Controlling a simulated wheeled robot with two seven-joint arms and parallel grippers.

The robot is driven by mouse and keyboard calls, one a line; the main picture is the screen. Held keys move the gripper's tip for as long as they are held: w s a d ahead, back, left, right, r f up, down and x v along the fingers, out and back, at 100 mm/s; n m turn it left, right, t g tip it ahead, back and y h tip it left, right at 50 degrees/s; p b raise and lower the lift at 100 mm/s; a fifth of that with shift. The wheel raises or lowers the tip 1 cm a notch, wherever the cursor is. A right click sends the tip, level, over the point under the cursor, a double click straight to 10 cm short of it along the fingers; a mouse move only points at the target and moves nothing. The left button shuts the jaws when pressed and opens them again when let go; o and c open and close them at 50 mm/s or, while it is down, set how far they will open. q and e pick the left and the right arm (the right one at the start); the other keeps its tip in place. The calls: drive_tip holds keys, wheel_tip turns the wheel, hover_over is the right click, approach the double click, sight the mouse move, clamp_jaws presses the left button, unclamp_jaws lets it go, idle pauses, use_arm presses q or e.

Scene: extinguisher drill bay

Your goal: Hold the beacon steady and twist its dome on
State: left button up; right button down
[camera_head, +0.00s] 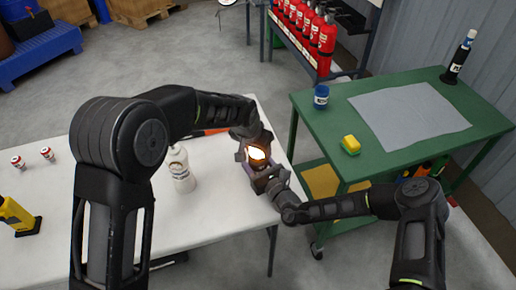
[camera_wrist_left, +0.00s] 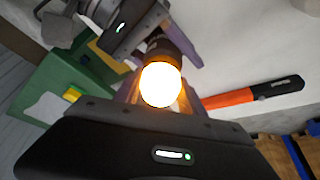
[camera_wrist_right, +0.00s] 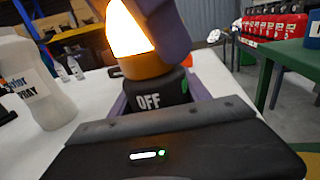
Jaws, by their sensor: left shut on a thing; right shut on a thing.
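The beacon has a black base (camera_wrist_right: 158,92) marked "OFF" and a glowing orange-white dome (camera_wrist_left: 161,84) sitting on top of it. In the head view the lit dome (camera_head: 257,154) shows between my two grippers near the right edge of the white table. My left gripper (camera_head: 252,146) is shut on the dome from above. My right gripper (camera_head: 268,183) is shut on the black base from the front right, below the left one. The beacon looks upright in the right wrist view. The seam between dome and base is partly hidden by the fingers.
A white spray bottle (camera_head: 181,170) stands on the white table (camera_head: 215,215) left of the beacon. An orange and black tool (camera_wrist_left: 240,97) lies behind it.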

use_arm(q)
drive_tip(key=shift+n+y, duration=0.3)
drive_tip(key=shift+n, duration=0.5)
drive_tip(key=o, duration=1.4)
drive_tip(key=v, duration=1.2)
drive_tip(key=shift+s, duration=0.15)
use_arm(e)
drive_tip(key=shift+c, duration=2.1)
unclamp_jaws()
